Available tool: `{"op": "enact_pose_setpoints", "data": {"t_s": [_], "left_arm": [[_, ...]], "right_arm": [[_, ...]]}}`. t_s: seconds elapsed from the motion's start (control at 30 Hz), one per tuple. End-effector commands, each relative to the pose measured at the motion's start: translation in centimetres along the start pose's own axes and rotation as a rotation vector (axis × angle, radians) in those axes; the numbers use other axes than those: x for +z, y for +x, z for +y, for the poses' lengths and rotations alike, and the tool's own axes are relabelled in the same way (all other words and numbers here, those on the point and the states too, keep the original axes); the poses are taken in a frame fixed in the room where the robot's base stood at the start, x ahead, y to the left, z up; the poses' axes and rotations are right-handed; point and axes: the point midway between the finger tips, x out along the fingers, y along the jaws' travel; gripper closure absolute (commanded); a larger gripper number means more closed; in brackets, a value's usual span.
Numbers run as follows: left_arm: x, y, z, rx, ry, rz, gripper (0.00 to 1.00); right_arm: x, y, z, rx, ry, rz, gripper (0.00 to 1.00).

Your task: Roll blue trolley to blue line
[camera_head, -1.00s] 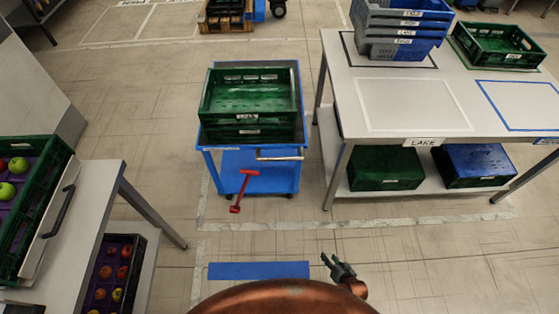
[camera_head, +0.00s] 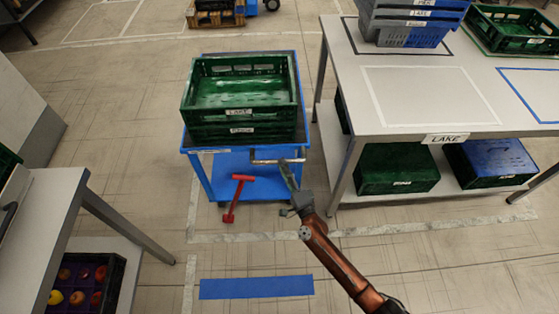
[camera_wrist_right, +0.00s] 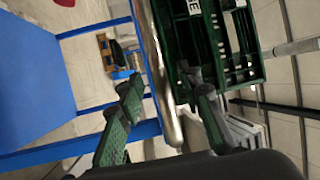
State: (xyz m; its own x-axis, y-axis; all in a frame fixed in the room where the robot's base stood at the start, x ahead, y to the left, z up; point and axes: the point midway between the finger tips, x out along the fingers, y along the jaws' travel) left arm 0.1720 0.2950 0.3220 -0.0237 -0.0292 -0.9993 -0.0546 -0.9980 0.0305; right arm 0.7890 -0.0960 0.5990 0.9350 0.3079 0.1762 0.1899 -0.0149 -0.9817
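The blue trolley (camera_head: 265,189) stands left of the white table and carries stacked green crates (camera_head: 240,100). Its silver handle bar (camera_head: 277,161) sticks out at the front right, and a red T-shaped lever (camera_head: 232,198) hangs at its front. The blue line (camera_head: 256,287) lies on the floor in front of the trolley, apart from it. My right gripper (camera_head: 289,172) is at the right end of the handle. In the right wrist view its fingers (camera_wrist_right: 165,115) are spread, with the silver bar (camera_wrist_right: 158,75) showing between them. My left gripper is out of view.
The white table (camera_head: 395,60) with LAKE label stands close on the trolley's right, with crates on its lower shelf. A grey table (camera_head: 50,215) is at left, above a crate of fruit (camera_head: 85,285). The floor between trolley and blue line looks clear.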

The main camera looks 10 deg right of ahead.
Motion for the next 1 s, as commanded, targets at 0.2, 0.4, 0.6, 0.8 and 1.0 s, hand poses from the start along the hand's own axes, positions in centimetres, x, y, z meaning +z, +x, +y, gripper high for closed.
{"op": "enact_pose_setpoints", "data": {"t_s": [0.2,0.4,0.6,0.8,1.0], "left_arm": [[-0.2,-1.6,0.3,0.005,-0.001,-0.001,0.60],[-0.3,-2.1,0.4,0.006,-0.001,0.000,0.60],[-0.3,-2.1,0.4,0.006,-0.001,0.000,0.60],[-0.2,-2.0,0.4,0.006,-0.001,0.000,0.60],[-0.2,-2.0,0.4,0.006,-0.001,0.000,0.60]], "right_arm": [[0.0,2.7,0.2,0.002,0.000,0.001,0.67],[0.0,3.3,0.2,0.003,0.000,0.000,0.67],[0.0,3.3,0.2,0.003,0.000,0.000,0.68],[0.0,3.3,0.2,0.003,-0.001,0.000,0.82],[0.0,3.3,0.2,0.003,-0.001,0.000,0.96]]}}
